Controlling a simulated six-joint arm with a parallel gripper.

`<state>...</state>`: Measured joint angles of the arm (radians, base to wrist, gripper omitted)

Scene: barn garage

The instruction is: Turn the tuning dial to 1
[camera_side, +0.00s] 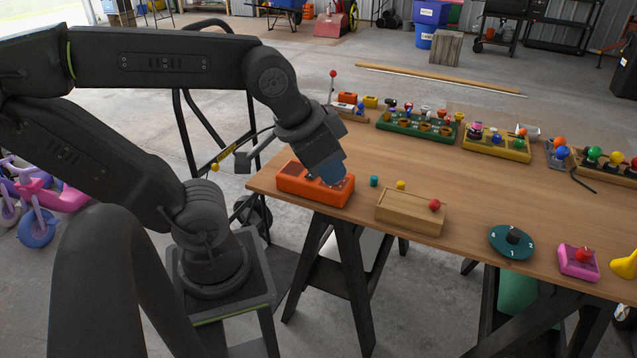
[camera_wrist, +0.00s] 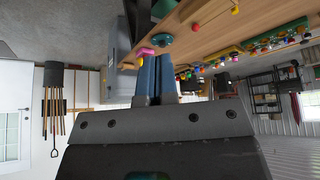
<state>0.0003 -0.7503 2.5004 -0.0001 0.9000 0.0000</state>
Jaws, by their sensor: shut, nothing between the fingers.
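The tuning dial (camera_side: 496,245) is a dark green disc with a black knob (camera_side: 514,236) on top and small white marks around its rim. It lies near the front edge of the table, right of centre in the side view. Which mark the knob points to is too small to tell. It also shows small near the top of the wrist view (camera_wrist: 162,39). My gripper (camera_side: 330,178) has blue fingers, shut and empty. It is over the orange block at the table's left end, well left of the dial. The fingers also show in the wrist view (camera_wrist: 156,78).
Between gripper and dial are a teal cylinder (camera_side: 374,181), a yellow piece (camera_side: 401,185) and a wooden box (camera_side: 408,213) with a red ball. The orange block (camera_side: 290,179) is below my gripper. A pink box (camera_side: 577,265) with a red knob stands right of the dial.

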